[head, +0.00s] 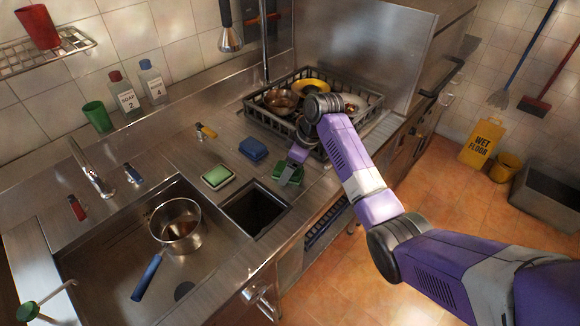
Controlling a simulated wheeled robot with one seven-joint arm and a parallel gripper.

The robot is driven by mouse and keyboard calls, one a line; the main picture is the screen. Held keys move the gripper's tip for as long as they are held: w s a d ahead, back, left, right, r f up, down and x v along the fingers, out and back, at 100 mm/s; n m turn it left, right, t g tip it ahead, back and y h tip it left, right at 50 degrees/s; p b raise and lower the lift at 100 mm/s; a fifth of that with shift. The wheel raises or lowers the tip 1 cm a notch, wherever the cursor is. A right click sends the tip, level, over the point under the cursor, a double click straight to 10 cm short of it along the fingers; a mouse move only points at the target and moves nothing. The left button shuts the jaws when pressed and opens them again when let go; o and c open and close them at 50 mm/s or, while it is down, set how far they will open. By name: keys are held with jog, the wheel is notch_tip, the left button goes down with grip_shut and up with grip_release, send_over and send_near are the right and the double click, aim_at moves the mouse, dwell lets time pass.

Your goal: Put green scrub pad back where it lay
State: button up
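A dark green pad-like thing (279,169), which I take for the green scrub pad, is on or just above the steel counter, right of the blue sponge. My gripper (289,175) points down at it, and its dark fingers cover its middle. Green shows on both sides of the fingers. I cannot tell whether they grip it or only stand over it, nor whether it touches the counter. A second, lighter green pad with a pale rim (217,177) lies on the counter to the left.
A blue sponge (253,148) and a yellow-and-black small item (206,131) lie behind. A square opening (254,210) is in front. A dish rack (247,108) with bowls stands behind my gripper. The sink at left holds a pot (163,232) with a blue handle.

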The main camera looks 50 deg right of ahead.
jog(key=b+v, duration=0.1)
jog(key=v, duration=1.1)
jog(key=shift+r, duration=0.15)
dwell(0.5)
